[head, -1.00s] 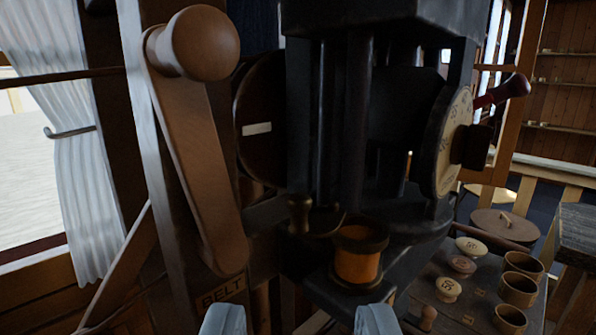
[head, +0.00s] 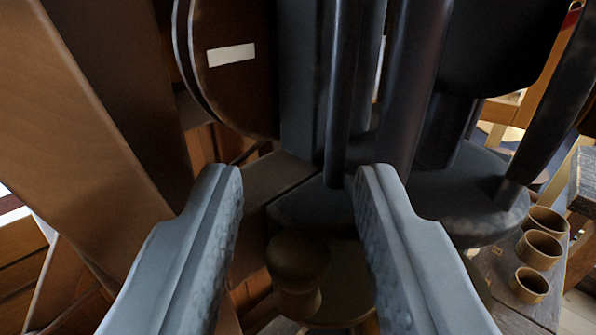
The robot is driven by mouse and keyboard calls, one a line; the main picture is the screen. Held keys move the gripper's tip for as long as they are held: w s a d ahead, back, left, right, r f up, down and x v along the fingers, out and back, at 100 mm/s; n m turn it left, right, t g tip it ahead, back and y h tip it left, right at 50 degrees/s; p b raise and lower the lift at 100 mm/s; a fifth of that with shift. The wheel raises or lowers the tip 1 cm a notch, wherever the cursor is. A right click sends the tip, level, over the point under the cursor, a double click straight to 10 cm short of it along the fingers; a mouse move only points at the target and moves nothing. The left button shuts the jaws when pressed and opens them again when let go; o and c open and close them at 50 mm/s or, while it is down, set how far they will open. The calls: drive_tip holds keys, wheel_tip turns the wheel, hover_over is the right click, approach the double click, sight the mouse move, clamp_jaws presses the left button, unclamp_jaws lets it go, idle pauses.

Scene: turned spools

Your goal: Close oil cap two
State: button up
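A small brownish, brass-like knob (head: 297,262) stands between my fingers, low in the picture and in shadow. A rounded, dull brass-coloured disc (head: 345,285) lies beside and below it; I cannot tell whether the knob and disc are joined. This may be the oil cap, but no label shows. My gripper (head: 298,180) is open, with one grey finger on each side of the knob and nothing clearly held. Whether the fingers touch it cannot be told. The orange cup seen earlier does not show now.
Dark posts (head: 345,90) and a rounded dark base (head: 440,200) stand close beyond my fingers. A brown wooden beam (head: 90,110) crosses the left. A dark wheel (head: 235,60) with a white mark is behind. Wooden cups (head: 540,250) stand on a bench at right.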

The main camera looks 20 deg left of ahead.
sight(329, 241)
clamp_jaws()
